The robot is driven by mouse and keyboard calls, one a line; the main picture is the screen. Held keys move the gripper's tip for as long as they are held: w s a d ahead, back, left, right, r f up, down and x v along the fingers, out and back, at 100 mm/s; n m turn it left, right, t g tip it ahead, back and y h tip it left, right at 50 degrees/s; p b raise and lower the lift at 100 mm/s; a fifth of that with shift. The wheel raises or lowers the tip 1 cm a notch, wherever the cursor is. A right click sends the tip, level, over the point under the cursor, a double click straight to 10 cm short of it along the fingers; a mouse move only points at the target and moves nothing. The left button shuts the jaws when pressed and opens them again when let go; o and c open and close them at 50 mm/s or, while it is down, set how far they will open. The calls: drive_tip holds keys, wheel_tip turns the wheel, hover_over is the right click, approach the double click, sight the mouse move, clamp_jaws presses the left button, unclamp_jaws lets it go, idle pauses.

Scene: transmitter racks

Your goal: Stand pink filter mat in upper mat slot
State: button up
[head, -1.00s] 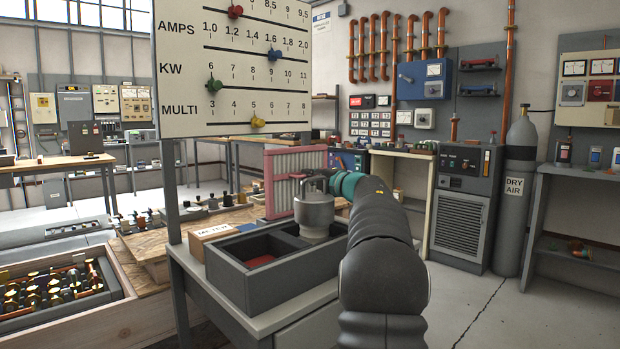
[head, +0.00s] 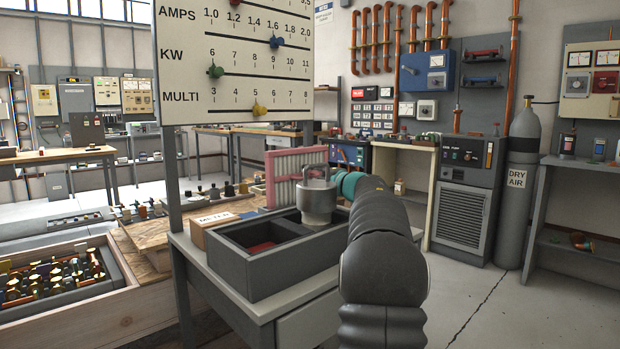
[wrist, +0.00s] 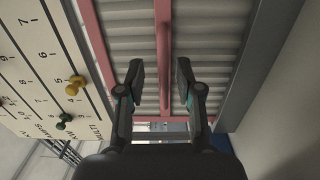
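The pink filter mat (head: 284,166) has a pink frame around pale grey pleats. It stands upright behind the grey two-part bin in the head view; the canister hides its lower right part. In the wrist view the mat's pleats (wrist: 205,30) fill the upper middle, with a pink bar (wrist: 164,50) running down them. My gripper (wrist: 159,80) is open, one finger on each side of this bar, with a visible gap at the left finger. I cannot tell whether the right finger touches. The head view hides my fingertips behind the canister. I cannot make out the upper mat slot.
A grey metal canister (head: 316,203) with a handle stands at the right of the grey bin (head: 250,280), close to my arm. A white scale board (head: 235,65) rises on a post at left. A cardboard box (head: 207,235) sits behind the bin.

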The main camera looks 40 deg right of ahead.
drive_tip(key=s, duration=1.2)
drive_tip(key=shift+d, duration=0.3)
drive_tip(key=shift+f, duration=0.1)
